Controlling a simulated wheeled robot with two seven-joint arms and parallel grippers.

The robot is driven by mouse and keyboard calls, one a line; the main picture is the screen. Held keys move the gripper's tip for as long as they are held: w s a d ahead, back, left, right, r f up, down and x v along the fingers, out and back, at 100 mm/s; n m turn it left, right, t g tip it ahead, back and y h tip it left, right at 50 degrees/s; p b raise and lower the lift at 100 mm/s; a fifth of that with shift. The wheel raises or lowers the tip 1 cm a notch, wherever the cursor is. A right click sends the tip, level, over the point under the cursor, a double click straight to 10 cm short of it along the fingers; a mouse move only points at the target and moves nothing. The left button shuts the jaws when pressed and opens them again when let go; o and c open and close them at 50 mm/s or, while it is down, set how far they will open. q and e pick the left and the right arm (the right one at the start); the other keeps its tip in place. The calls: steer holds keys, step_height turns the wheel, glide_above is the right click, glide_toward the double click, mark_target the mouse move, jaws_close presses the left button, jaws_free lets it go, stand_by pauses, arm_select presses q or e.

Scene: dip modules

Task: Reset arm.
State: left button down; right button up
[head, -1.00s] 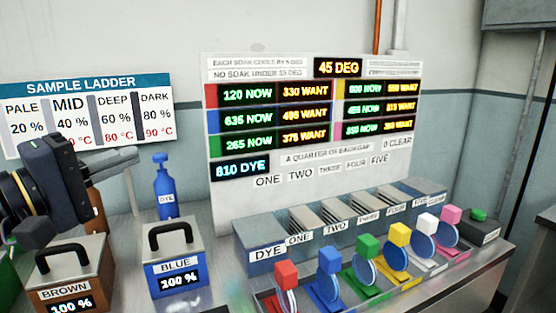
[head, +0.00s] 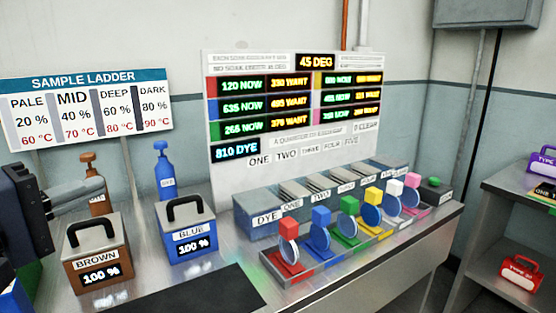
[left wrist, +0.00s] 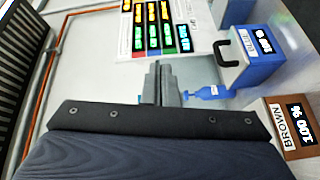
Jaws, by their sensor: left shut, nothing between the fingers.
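My left gripper (head: 97,189) is at the left edge of the head view, its dark body partly cut off by the frame. Its grey fingers point right and are shut with nothing between them. They appear in front of the brown bottle (head: 88,170) and above the brown box (head: 97,270); touching cannot be told. In the left wrist view the closed fingers (left wrist: 161,82) show at the middle, with the blue bottle (left wrist: 205,93) and blue box (left wrist: 258,62) to their right. My right gripper is not in view.
The blue box (head: 188,240) stands beside the brown one. A grey bin row (head: 258,228) and several coloured paddles line the counter's right part. A dark mat (head: 200,292) lies in front. A side shelf (head: 515,195) holds purple and red cases. The wall carries the number board (head: 228,180).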

arm_select(q)
steer(key=s+d+f+m+g, duration=0.1)
steer(key=s+f+g, duration=0.1)
steer(key=f, duration=0.4)
steer(key=s+d+f+m+g+y, duration=0.1)
steer(key=s+d+f+g, duration=0.1)
steer(key=f, duration=0.5)
steer(key=s+d+f+m+g+y, duration=0.1)
steer(key=s+d+f+m+g, duration=0.1)
steer(key=f, duration=0.4)
steer(key=shift+s+f, duration=0.25)
steer(key=s+f+m+g+y, duration=0.2)
steer(key=s+f, duration=0.2)
steer(key=f, duration=0.3)
steer(key=s+f+m+g+y, duration=0.1)
steer(key=s+f+m+g, duration=0.1)
steer(key=s+f, duration=0.35)
step_height(320, 180, up, 16)
steer(key=w+p, duration=0.2)
steer(key=p, duration=1.5)
steer(key=shift+d+r+p, duration=0.2)
steer(key=shift+r+p, duration=0.05)
steer(key=shift+p, duration=0.05)
